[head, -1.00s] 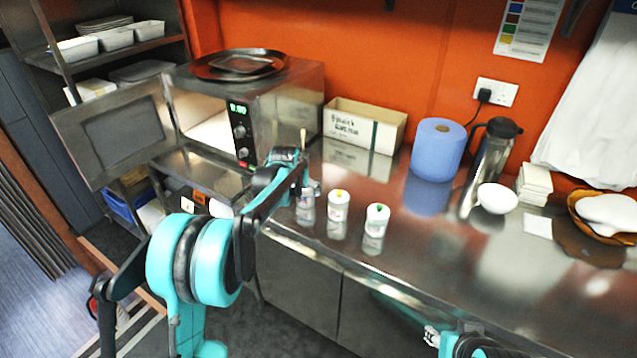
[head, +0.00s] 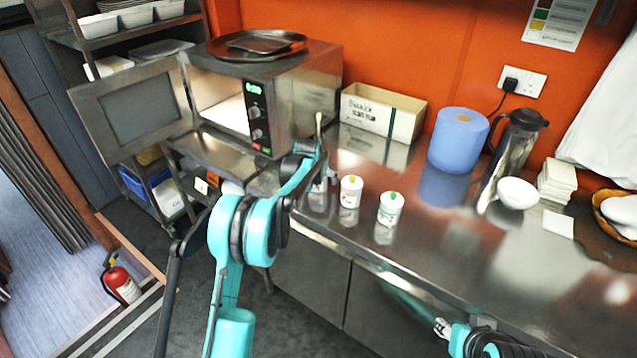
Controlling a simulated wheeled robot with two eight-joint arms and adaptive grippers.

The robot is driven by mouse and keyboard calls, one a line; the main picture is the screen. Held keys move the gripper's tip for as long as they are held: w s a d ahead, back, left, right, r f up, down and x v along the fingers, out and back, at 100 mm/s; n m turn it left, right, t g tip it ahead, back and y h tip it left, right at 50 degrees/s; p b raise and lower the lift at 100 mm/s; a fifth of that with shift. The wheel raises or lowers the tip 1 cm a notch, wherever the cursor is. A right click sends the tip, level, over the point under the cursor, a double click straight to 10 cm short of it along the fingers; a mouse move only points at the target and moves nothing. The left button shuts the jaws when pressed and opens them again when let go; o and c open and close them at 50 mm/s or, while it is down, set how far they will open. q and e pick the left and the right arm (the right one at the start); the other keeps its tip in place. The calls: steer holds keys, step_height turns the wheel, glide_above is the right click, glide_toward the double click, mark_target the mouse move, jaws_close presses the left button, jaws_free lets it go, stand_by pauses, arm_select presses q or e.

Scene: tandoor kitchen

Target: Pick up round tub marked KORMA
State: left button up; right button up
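Two small white round tubs stand upright on the steel counter, one with a yellow spot on its lid (head: 351,192) and one with a green spot (head: 390,208). A third pale tub (head: 318,200) stands left of them, mostly hidden behind my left gripper. The print on the tubs is too small to read, so I cannot tell which is marked KORMA. My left gripper (head: 328,180) is at this third tub; its fingers are too small and covered to show whether they hold it. My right gripper (head: 441,327) is low, in front of the counter edge, away from the tubs.
An oven with its door open (head: 133,108) stands left, a tray (head: 258,44) on top. Behind the tubs is a cardboard box (head: 382,110). Right are a blue roll (head: 458,140), a steel flask (head: 517,143) and a white bowl (head: 517,193). The counter's front right is clear.

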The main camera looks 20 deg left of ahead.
arm_select(q)
steer(key=shift+c, duration=0.2)
steer(key=c, duration=1.5)
steer(key=shift+o, duration=0.2)
steer(key=shift+r, duration=0.1)
